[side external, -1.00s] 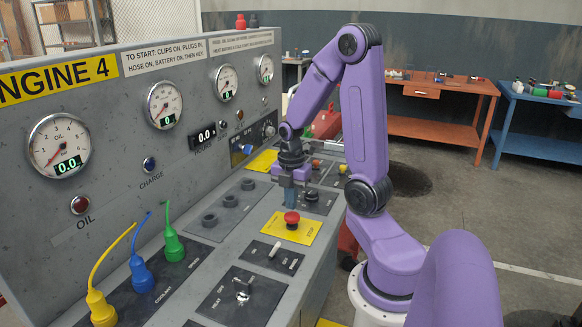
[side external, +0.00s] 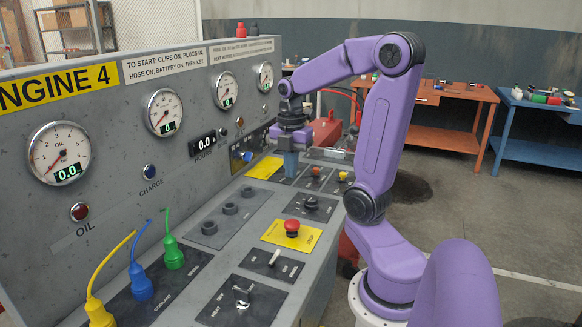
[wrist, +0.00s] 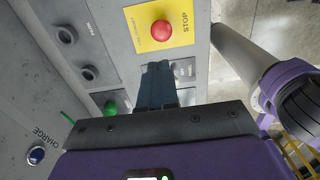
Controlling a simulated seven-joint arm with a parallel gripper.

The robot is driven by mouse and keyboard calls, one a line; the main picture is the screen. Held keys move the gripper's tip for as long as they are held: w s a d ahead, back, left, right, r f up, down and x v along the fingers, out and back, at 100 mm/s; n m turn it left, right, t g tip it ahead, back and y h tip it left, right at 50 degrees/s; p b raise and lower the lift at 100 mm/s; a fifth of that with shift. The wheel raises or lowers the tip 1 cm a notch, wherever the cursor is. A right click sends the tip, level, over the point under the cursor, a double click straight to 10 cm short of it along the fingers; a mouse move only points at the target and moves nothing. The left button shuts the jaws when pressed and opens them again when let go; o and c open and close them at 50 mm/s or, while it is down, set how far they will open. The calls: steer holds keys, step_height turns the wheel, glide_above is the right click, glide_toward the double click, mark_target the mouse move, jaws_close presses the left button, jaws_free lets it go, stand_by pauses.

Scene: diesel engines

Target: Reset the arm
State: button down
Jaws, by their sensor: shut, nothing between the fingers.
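My gripper (side external: 290,164) is above the far part of the sloping console, near the yellow plate (side external: 264,168) in the side view. Its blue-grey fingers are together with nothing between them. In the wrist view my gripper (wrist: 158,72) points down, and the red stop button (wrist: 162,30) on its yellow plate lies beyond the fingertips. The stop button (side external: 292,227) stands nearer the camera than my gripper in the side view. My arm is bent, with its elbow raised to the right of the console.
The panel (side external: 130,150) with gauges rises behind the console. Yellow, blue and green plugs (side external: 142,280) with cables stand at the front left. A toggle switch (side external: 242,295) and several sockets (side external: 230,208) sit on the console. An orange bench (side external: 430,138) and a blue bench (side external: 540,152) stand farther back.

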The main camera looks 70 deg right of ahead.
steer(key=a+f+m, duration=0.1)
steer(key=a, duration=0.7)
steer(key=s+a+f+m, duration=0.2)
steer(key=s+a, duration=0.4)
steer(key=a, duration=0.2)
steer(key=s+a+f+m, duration=0.1)
steer(key=s+a+m, duration=0.1)
steer(key=s+a, duration=0.5)
steer(key=shift+a+f, duration=0.35)
steer(key=shift+a, duration=0.25)
steer(key=shift+w, duration=0.1)
